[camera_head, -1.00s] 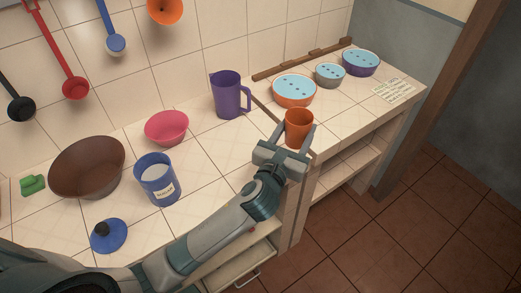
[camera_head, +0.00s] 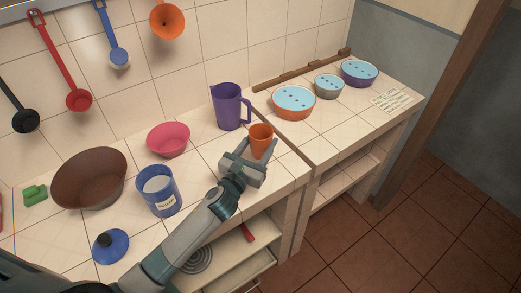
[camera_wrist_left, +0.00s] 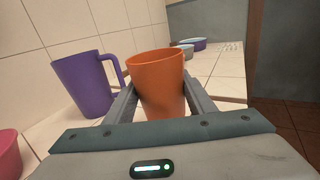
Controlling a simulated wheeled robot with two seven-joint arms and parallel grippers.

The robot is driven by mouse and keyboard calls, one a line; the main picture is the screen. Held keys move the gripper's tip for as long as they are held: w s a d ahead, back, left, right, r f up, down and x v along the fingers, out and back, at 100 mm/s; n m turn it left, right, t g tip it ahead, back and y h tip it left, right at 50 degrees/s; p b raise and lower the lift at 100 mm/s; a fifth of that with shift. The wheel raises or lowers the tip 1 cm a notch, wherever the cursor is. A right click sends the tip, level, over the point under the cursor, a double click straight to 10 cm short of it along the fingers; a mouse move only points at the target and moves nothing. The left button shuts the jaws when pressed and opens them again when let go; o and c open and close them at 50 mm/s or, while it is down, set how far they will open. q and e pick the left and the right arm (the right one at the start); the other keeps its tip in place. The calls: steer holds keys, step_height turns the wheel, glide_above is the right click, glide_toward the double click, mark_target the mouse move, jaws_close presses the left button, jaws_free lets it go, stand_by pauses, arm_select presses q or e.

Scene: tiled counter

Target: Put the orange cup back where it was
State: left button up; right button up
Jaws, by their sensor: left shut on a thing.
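The orange cup (camera_head: 261,140) is upright between the fingers of my left gripper (camera_head: 256,150), which is shut on it. In the left wrist view the cup (camera_wrist_left: 157,84) stands between the two fingers, its rim tilted slightly. It is over the left counter, just right of and in front of the purple jug (camera_head: 229,106). Whether its base touches the tiles is hidden by the gripper. My right gripper is not in view.
A pink bowl (camera_head: 168,139), a brown bowl (camera_head: 90,178), a blue sugar canister (camera_head: 158,190) and a blue lid (camera_head: 110,246) stand to the left. Bowls with blue tops, including an orange one (camera_head: 293,103), stand on the right counter. Utensils hang on the wall.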

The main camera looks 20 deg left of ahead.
mark_target(256, 157)
arm_select(q)
steer(key=shift+f, duration=0.1)
steer(key=shift+f, duration=1.95)
steer(key=shift+f, duration=0.15)
steer(key=o, duration=1.3)
steer(key=shift+o, duration=0.2)
steer(key=shift+r, duration=0.2)
